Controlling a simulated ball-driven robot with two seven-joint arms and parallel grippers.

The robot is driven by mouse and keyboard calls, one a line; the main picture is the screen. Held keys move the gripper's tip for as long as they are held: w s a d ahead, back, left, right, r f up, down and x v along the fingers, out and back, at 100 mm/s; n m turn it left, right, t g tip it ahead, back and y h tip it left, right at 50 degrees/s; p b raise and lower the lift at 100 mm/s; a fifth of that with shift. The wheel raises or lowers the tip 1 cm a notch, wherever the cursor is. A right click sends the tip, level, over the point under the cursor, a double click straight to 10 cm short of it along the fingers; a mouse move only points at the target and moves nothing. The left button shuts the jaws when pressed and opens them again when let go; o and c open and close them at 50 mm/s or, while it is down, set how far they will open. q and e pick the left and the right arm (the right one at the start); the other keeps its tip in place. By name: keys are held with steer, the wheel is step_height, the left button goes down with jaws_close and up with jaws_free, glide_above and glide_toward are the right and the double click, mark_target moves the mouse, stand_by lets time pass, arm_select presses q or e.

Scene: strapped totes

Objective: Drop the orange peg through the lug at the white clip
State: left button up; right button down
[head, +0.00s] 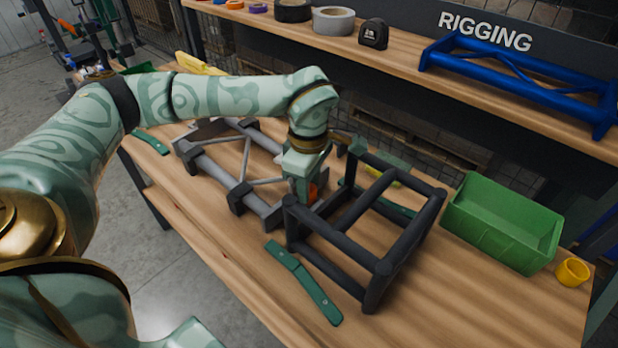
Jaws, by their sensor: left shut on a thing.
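My left gripper (308,196) points down between the grey truss section (212,178) and the dark box-shaped frame (378,266). It is shut on the orange peg (313,192), of which only a small orange part shows beside the fingers. The gripper is close to the truss's right end and the frame's back left corner. The gripper and the frame hide the peg's lower end, so I cannot tell whether it is in a lug. I cannot make out the lug or the white clip. My right gripper is not in view.
Green straps (304,283) lie on the wooden bench (490,310) in front of and around the frame. A green bin (505,222) and a yellow cup (572,272) stand to the right. A shelf behind holds a blue truss (520,78), tape rolls and a tape measure (373,34).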

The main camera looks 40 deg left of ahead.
arm_select(q)
steer(key=o, duration=1.1)
steer(key=shift+c, duration=0.2)
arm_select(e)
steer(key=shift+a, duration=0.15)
arm_select(q)
step_height(320, 180, up, 16)
steer(key=p, duration=0.6)
steer(key=shift+r, duration=0.15)
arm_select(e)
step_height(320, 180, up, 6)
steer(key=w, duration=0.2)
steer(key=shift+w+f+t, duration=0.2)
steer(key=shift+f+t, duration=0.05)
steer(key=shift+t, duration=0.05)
